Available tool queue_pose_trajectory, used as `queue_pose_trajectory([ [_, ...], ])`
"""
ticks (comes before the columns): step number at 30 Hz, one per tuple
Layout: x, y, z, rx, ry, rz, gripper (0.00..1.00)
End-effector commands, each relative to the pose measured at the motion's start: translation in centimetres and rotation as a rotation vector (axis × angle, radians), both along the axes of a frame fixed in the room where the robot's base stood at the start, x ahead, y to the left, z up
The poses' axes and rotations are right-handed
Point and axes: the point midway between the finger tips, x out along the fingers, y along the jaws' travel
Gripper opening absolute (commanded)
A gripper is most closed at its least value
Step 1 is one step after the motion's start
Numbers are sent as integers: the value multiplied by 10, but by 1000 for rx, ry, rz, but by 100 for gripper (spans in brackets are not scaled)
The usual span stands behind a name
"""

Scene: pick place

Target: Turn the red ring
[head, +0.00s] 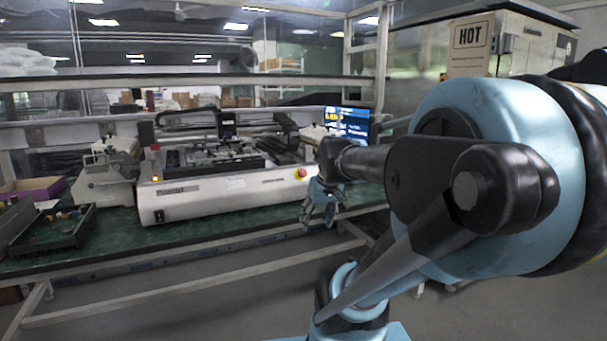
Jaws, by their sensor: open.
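A small round red part with a yellow edge (300,173) is on the right end of the front of a long white bench machine (225,193). It is too small to tell whether it is a ring or a knob. My gripper (318,217) hangs at the end of my arm, just right of and below the red part in the picture. Its fingers point down and are apart, with nothing seen between them. I cannot tell the depth gap between gripper and machine. Nothing covers the red part.
The machine stands on a green-topped workbench (115,228) with a pale frame. A black tray of small parts (52,235) and a grey device (105,178) are at left. A screen (347,122) stands behind my gripper. My arm hides much of the right side.

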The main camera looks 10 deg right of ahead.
Motion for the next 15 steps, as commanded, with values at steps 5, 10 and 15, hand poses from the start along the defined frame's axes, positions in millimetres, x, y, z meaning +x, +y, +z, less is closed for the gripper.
queue_pose_trajectory([
  [5, 74, -6, 57, 13, -126, 75, 55],
  [10, 144, -20, 108, 4, -252, 132, 55],
  [15, 200, -37, 147, -19, -356, 170, 55],
])
